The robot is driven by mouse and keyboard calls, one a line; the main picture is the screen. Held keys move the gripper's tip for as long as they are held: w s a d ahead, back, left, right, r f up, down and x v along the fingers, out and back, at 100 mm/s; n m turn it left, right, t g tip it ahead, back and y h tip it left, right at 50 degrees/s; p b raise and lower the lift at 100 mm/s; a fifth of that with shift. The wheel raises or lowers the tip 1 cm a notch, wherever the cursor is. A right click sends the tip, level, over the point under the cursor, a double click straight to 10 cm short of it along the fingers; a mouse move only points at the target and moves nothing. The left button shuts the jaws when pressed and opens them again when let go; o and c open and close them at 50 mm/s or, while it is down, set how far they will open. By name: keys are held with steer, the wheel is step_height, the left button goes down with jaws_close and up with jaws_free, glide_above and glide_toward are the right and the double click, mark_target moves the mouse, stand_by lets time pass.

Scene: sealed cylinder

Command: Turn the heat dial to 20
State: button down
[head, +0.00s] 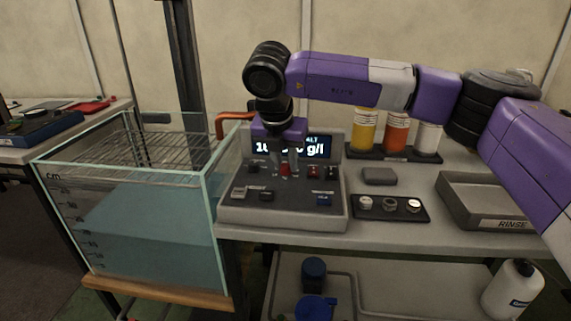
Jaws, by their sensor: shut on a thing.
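A grey control console (283,207) stands on the bench and carries several small dials and buttons. Its display (318,146) shows white digits and "g/l", partly hidden by my gripper. My gripper (285,172) points down over the console's upper panel, its fingers shut on a small red dial (285,170). The fingers cover most of this dial, and its pointer and scale cannot be read. Two more small red-marked controls (313,171) sit to its right, and a dark one (253,167) to its left. The labels are too small to tell which is the heat dial.
A glass tank (130,240) with water and a wire rack stands left of the console. To the right are a dark tray of small round parts (390,208), a grey block (379,176), bottles (396,134) and a rinse tray (490,221).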

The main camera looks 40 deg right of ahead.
stand_by(0.4)
steer(key=c, duration=1.2)
jaws_free()
steer(key=shift+o, duration=0.2)
steer(key=v, duration=0.8)
steer(key=shift+p, duration=0.45)
steer(key=shift+f, duration=0.1)
